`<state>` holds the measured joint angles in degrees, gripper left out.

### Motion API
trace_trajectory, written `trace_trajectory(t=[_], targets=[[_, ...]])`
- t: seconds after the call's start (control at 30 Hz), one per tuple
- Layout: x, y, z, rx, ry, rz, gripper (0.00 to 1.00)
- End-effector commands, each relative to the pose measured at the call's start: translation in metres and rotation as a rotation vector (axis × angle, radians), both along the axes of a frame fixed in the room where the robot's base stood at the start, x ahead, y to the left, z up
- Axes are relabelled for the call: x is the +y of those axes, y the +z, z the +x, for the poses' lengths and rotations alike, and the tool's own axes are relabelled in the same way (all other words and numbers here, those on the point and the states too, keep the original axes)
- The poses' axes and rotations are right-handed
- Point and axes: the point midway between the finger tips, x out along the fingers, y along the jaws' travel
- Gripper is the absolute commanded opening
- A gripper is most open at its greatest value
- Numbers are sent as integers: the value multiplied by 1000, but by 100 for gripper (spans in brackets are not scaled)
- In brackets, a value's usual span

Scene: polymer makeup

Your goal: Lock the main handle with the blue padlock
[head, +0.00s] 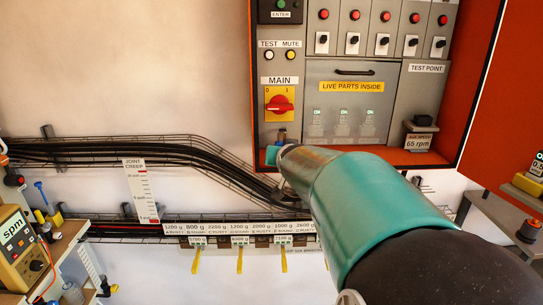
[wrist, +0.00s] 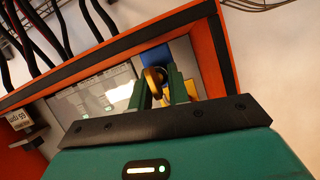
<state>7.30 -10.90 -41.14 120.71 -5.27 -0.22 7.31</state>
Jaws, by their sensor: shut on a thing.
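The main handle (head: 280,103) is a red knob on a yellow plate under the MAIN label, on the left of the open cabinet. My gripper (head: 277,152) is just below that plate, with a teal fingertip showing. A piece of the yellow plate (wrist: 190,88) shows close behind the right finger. Whether the padlock touches the plate cannot be told.
The orange cabinet edge (wrist: 215,50) is close beside the gripper. Cables (head: 110,152) and hanging weight tags (head: 240,240) run along the wall below left. An open cabinet door (head: 515,95) stands right.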

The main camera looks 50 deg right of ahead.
Motion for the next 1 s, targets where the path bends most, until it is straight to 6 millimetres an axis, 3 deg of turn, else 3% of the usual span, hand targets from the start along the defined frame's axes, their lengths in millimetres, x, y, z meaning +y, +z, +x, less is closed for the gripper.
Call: trace_trajectory(t=[0.47,0.5,0.6,1.0], targets=[[-7,1,8,-1,2,-3,0],[-8,1,8,-1,1,-2,23],[-8,1,7,0,1,-1,43],[-7,0,5,0,-1,1,43]])
